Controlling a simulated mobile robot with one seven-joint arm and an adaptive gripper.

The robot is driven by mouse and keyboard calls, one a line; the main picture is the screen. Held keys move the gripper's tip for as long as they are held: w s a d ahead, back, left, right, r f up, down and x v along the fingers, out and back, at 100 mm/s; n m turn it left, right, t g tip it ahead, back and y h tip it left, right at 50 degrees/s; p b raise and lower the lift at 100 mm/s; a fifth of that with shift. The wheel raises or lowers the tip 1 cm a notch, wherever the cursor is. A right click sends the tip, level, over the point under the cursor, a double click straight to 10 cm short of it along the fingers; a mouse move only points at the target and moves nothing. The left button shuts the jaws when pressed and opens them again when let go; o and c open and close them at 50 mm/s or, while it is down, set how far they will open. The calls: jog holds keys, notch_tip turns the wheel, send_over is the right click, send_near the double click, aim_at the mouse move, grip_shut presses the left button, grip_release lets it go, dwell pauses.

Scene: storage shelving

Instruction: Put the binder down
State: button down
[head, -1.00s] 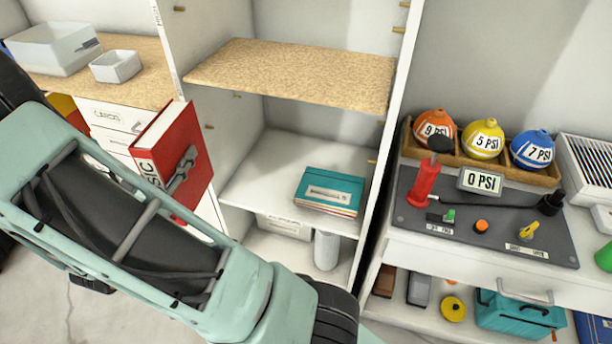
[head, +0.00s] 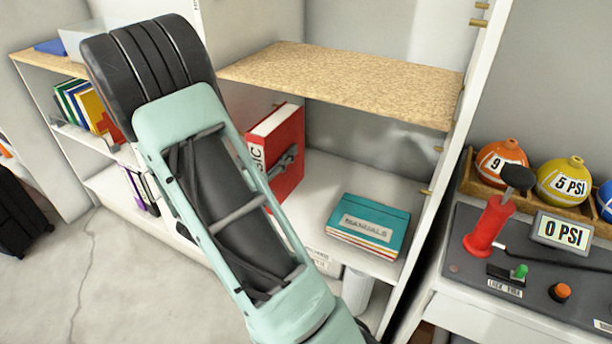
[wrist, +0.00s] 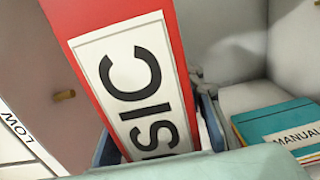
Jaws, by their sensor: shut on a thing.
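The red binder (head: 288,128) is upright in the left part of the shelf compartment below the wooden board. Its white spine label reads "SIC" in the wrist view (wrist: 175,28). My gripper (head: 285,162) is shut on the binder, with one grey finger showing on its right face. In the wrist view my gripper (wrist: 160,140) has blue-grey fingers on both sides of the binder. The binder's lower end is hidden behind my arm, so I cannot tell whether it touches the white shelf (head: 322,178).
A teal manuals stack (head: 372,222) lies on the same shelf to the right, with bare shelf between it and the binder. The wooden board (head: 345,85) is above. An upright side panel (head: 447,165) bounds the right. A pump panel (head: 480,265) stands farther right.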

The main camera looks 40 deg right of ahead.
jog(key=w+d+f+b, duration=0.1)
jog(key=d+f, duration=0.1)
jog(key=w+d+f+b, duration=0.1)
jog(key=d+f, duration=0.2)
jog(key=w+d+f+b, duration=0.1)
jog(key=d+f, duration=0.1)
jog(key=shift+w+d+f, duration=0.15)
jog(key=shift+w+d, duration=0.15)
jog(key=shift+w, duration=0.1)
jog(key=shift+d+f+b, duration=0.1)
jog(key=shift+f+b, duration=0.5)
jog(key=shift+f, duration=1)
jog(key=shift+f, duration=0.15)
jog(key=c, duration=1.3)
grip_release()
